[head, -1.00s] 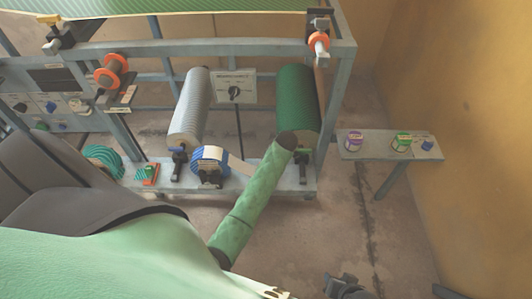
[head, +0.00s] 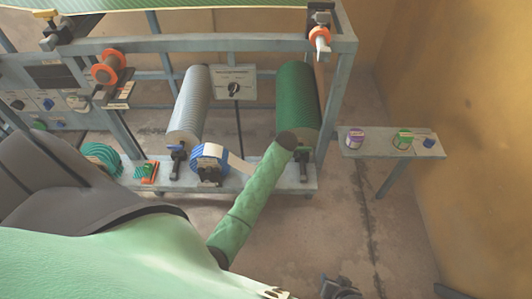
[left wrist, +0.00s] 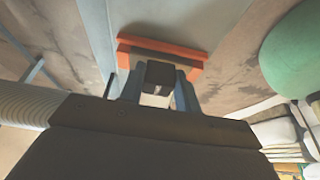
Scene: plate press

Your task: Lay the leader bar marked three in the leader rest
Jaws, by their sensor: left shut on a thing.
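In the left wrist view my left gripper (left wrist: 157,98) is shut on a dark block (left wrist: 160,75) with a white patch. An orange piece (left wrist: 160,54) lies close beyond the fingers, against a grey surface; I cannot tell whether it is joined to the block. No number is readable. In the head view my left gripper cannot be made out. A small orange-and-green item (head: 149,172) sits at the left of the low grey shelf (head: 290,185); I cannot tell whether it is the leader rest. My right gripper (head: 342,287) is at the bottom edge, with its jaws unclear.
A grey ridged roller (head: 189,105) and a green roller (head: 297,105) stand in the frame. A blue-striped roll (head: 209,158) with a pale strip is on the low shelf. A side shelf (head: 375,148) holds purple, green and blue items. The floor at right is open.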

